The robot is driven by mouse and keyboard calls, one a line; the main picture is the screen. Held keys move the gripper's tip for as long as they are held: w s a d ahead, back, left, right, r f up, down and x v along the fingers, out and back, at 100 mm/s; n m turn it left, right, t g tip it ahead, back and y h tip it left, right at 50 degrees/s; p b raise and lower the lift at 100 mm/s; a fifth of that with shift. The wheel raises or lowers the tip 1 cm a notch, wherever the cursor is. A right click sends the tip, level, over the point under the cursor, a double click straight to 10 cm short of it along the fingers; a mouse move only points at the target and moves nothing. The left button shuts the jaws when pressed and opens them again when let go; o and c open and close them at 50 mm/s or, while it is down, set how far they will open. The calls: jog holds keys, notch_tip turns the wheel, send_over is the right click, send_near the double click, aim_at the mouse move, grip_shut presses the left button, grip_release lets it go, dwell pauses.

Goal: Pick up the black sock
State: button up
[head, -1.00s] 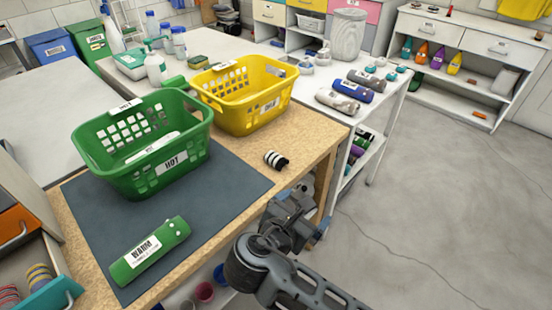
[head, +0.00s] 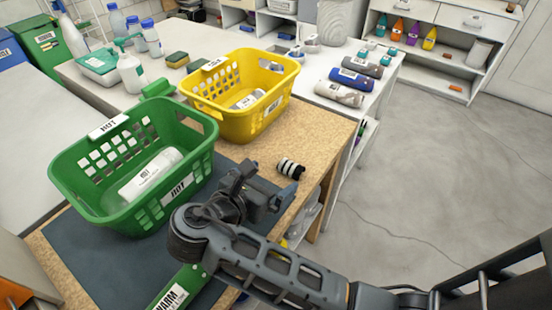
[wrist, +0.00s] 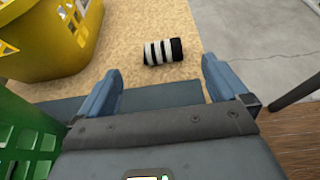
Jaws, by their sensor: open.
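The black sock is a small roll with black and white bands (head: 290,168). It lies on the tan tabletop, right of the yellow basket, near the table's right edge. In the wrist view the sock (wrist: 163,51) lies ahead of my gripper, between the lines of the two fingers and apart from them. My gripper (wrist: 160,80) is open and empty, with its blue-grey fingers spread wide. In the head view my gripper (head: 285,194) is over the table's right side, just in front of the sock.
A green basket (head: 90,212) holding a white roll stands left of my arm on a dark mat (head: 75,250). A yellow basket (head: 215,121) stands behind it. A green roll (head: 172,292) lies at the front. Rolled items lie on the white shelf behind. The floor at right is clear.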

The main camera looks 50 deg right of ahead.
aim_at(289, 168)
jog(key=shift+w+d+f, duration=0.15)
jog(key=shift+d+f, duration=0.05)
jog(key=shift+d, duration=0.35)
jog(key=x, duration=0.6)
jog(key=shift+s+d+f, duration=0.25)
jog(key=c, duration=1.1)
jog(key=shift+o, duration=0.2)
